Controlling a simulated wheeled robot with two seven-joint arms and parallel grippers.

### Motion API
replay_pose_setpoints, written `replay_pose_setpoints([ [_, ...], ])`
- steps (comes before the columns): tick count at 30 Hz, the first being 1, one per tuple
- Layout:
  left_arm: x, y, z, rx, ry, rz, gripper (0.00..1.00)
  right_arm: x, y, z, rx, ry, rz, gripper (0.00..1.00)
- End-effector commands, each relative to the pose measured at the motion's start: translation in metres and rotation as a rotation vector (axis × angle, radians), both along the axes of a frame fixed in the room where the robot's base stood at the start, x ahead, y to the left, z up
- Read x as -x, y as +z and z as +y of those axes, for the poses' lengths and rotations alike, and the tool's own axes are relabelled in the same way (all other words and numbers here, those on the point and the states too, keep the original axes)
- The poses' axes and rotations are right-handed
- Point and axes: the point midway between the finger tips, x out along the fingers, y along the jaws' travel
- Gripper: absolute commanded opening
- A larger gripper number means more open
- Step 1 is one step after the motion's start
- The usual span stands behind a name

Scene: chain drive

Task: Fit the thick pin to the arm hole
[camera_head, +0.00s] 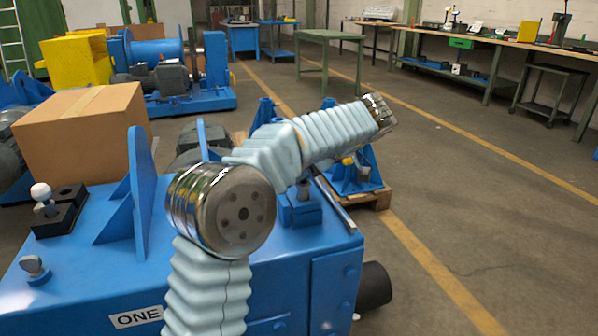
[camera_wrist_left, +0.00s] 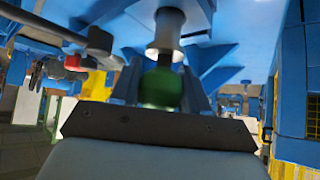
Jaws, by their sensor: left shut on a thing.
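In the left wrist view, my left gripper (camera_wrist_left: 160,84) is shut on a green, rounded knob (camera_wrist_left: 161,88) held between its fingers. A grey cylinder (camera_wrist_left: 167,30) lines up just beyond the knob; I cannot tell whether it is the pin's shaft or a separate part. In the head view, one of my sleeved arms covers the middle, and no gripper shows there. A grey bar (camera_head: 335,204) sticks out beside a blue bracket (camera_head: 301,210) on the machine's right side. I cannot make out the arm hole.
A white-knobbed pin (camera_head: 42,192) stands in a black block (camera_head: 61,212) at left. A grey knob (camera_head: 33,265) is at the blue machine's (camera_head: 85,290) front left. A blue upright plate (camera_head: 141,190) and a cardboard box (camera_head: 80,135) stand behind. Floor at right is clear.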

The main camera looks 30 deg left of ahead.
Motion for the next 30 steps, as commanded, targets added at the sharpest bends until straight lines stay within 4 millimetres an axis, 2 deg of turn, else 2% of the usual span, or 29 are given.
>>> replay_pose_setpoints([
  [30,0.000,-0.026,0.000,0.000,0.001,-0.001,0.04,-0.002,-0.023,-0.006,0.008,-0.010,-0.004,0.43],
])
